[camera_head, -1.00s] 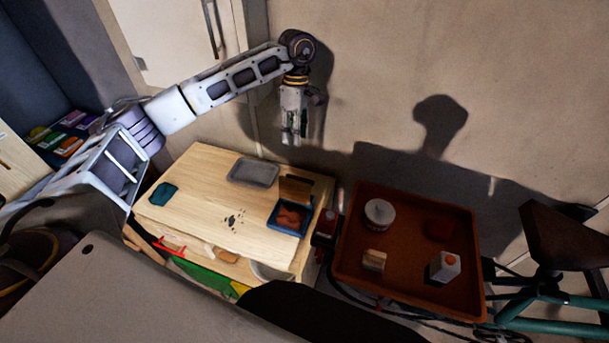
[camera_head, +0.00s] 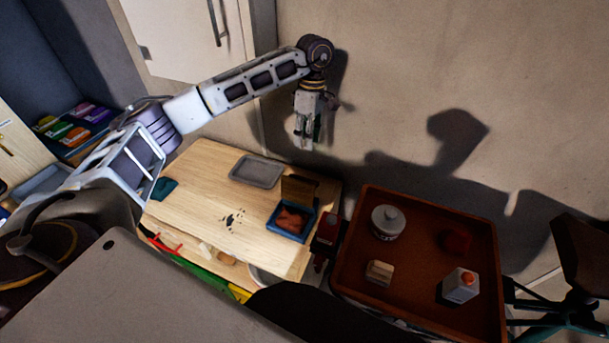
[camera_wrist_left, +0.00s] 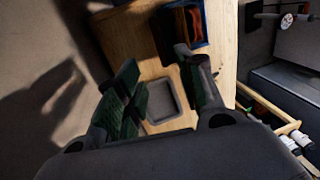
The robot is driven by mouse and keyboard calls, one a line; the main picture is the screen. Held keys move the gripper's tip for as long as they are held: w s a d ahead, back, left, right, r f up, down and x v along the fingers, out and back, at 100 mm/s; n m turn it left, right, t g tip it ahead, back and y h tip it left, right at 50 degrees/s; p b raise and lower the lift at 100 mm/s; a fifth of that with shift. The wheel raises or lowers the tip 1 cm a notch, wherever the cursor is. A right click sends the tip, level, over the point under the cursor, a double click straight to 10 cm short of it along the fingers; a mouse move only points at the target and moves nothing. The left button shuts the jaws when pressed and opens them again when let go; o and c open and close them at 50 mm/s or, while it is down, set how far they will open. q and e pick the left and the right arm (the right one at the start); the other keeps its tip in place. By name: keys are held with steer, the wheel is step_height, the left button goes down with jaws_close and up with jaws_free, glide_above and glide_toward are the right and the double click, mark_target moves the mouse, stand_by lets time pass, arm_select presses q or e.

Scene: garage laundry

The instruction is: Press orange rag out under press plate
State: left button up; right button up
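The orange rag (camera_head: 291,219) lies crumpled in a small blue box (camera_head: 285,233) on the wooden bench. A brown plate (camera_head: 299,188), apparently the press plate, stands raised at the box's back edge. In the left wrist view the box (camera_wrist_left: 203,42) and the orange rag (camera_wrist_left: 196,22) show partly at the top. My left gripper (camera_head: 303,142) hangs high near the wall, behind and above the bench, apart from the box. In the left wrist view its fingers (camera_wrist_left: 156,60) are spread with nothing between them. My right gripper is not in view.
A grey tray (camera_head: 256,172) and a teal cloth (camera_head: 163,189) lie on the bench (camera_head: 205,190), with dark crumbs mid-bench. A red-brown tray (camera_head: 415,290) at right holds a white lidded jar (camera_head: 388,223), a tan block (camera_head: 379,272), a carton (camera_head: 461,285) and a dark red item (camera_head: 456,241).

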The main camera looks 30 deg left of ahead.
mark_target(304, 178)
arm_select(q)
steer(key=shift+f, duration=0.15)
steer(key=f, duration=0.4)
steer(key=s+f+p, duration=0.1)
steer(key=f, duration=0.3)
steer(key=s+f+p, duration=0.1)
steer(key=f, duration=0.2)
steer(key=shift+f, duration=0.4)
steer(key=shift+s+f, duration=0.15)
steer(key=shift+f, duration=0.65)
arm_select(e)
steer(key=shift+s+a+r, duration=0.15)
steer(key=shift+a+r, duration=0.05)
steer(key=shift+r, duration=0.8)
arm_select(q)
steer(key=shift+d, duration=0.1)
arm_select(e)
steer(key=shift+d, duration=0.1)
arm_select(q)
steer(key=shift+c, duration=0.5)
jaws_close()
